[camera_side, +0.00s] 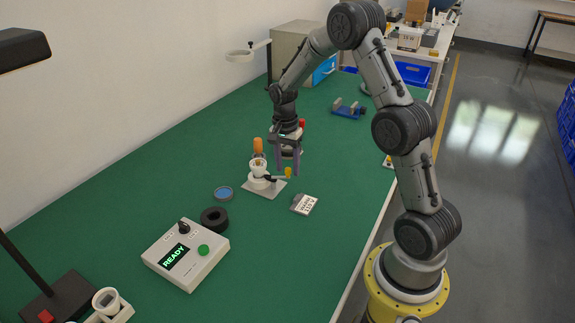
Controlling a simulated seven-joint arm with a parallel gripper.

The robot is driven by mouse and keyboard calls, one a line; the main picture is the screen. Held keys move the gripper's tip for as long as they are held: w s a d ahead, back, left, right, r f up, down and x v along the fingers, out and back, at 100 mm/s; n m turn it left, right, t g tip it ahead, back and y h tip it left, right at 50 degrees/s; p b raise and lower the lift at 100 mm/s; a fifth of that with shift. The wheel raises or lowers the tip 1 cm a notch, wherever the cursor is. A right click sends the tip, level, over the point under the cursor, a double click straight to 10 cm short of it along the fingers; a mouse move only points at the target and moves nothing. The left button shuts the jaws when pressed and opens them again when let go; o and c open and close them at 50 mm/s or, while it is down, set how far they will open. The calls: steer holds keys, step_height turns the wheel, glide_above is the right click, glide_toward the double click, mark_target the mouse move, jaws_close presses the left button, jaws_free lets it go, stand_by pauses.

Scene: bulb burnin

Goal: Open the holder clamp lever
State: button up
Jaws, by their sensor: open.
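The holder (258,168) is a small white socket on a light grey base plate (262,191), near the middle of the green bench. Nothing is held.
A READY control box (186,254), black ring (214,217), blue disc (223,193) and labelled card (303,204) lie nearer. A blue fixture (349,111) lies farther back. The bench right of the card is clear.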

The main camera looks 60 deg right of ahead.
jaws_close()
steer(key=shift+w+d+n, duration=0.1)
steer(key=shift+n, duration=0.2)
stand_by(0.3)
steer(key=n, duration=0.2)
steer(key=w+d+n, duration=0.1)
steer(key=n, duration=0.2)
steer(key=shift+w+d, duration=0.15)
steer(key=shift+w, duration=0.05)
steer(key=n, duration=0.2)
steer(key=w+n, duration=0.1)
steer(key=shift+w+d+n, duration=0.1)
steer(key=shift+d+n, duration=0.15)
steer(key=shift+n, duration=0.05)
steer(key=shift+w+r+n+h, duration=0.15)
steer(key=shift+w+n, duration=0.1)
steer(key=shift+n, duration=0.45)
steer(key=shift+w+f+n+h, duration=0.1)
steer(key=shift+w+n+h, duration=0.1)
steer(key=shift+n, duration=0.5)
steer(key=shift+w, duration=0.1)
jaws_free()
